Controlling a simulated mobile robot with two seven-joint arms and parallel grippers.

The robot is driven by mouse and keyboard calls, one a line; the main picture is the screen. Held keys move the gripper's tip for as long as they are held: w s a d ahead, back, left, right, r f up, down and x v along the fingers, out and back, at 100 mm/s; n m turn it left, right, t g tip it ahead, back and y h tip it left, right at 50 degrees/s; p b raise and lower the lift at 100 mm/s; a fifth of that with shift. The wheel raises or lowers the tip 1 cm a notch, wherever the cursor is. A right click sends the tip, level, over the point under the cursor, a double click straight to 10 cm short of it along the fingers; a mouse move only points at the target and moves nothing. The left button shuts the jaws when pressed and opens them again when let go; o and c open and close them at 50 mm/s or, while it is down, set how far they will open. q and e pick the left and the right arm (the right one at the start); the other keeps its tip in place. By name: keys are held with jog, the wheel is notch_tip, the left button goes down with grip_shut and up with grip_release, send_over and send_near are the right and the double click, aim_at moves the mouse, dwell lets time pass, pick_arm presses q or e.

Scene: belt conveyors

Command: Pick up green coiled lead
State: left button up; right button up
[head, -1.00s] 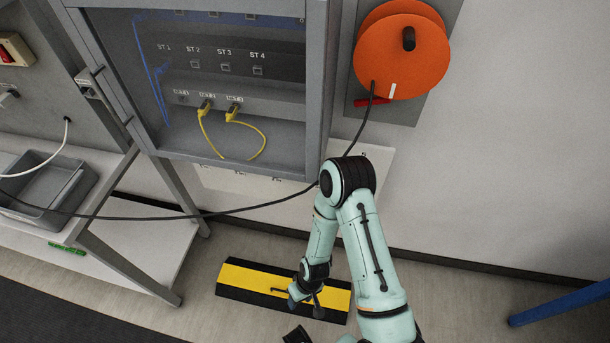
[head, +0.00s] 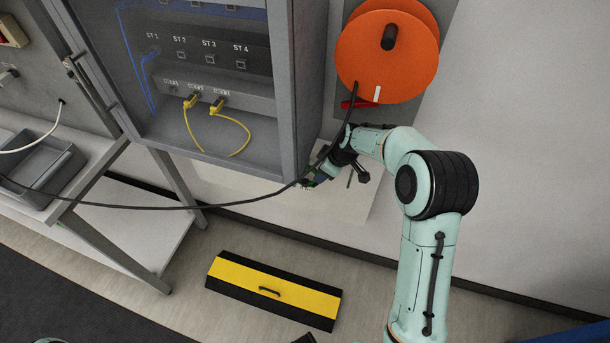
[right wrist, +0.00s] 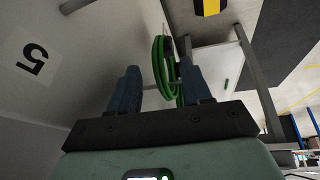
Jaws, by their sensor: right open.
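The green coiled lead (right wrist: 161,72) hangs in loops in the right wrist view, in front of a pale wall panel. My right gripper (right wrist: 160,68) is open, its two blue-grey fingers on either side of the lead's loops. I cannot tell whether either finger touches them. In the head view my right gripper (head: 322,173) is small and dark beside the lower right corner of the grey cabinet, below the orange reel. The lead is mostly hidden there.
A dark cable runs from the orange reel (head: 386,55) past my right gripper to the left. The open grey cabinet (head: 308,90) stands close beside the gripper. A yellow and black floor ramp (head: 240,277) lies below. A grey tray (head: 60,178) is at left.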

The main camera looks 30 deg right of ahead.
jog(key=x, duration=0.3)
jog(key=shift+w+d+f, duration=0.1)
jog(key=shift+d+f, duration=0.05)
grip_shut()
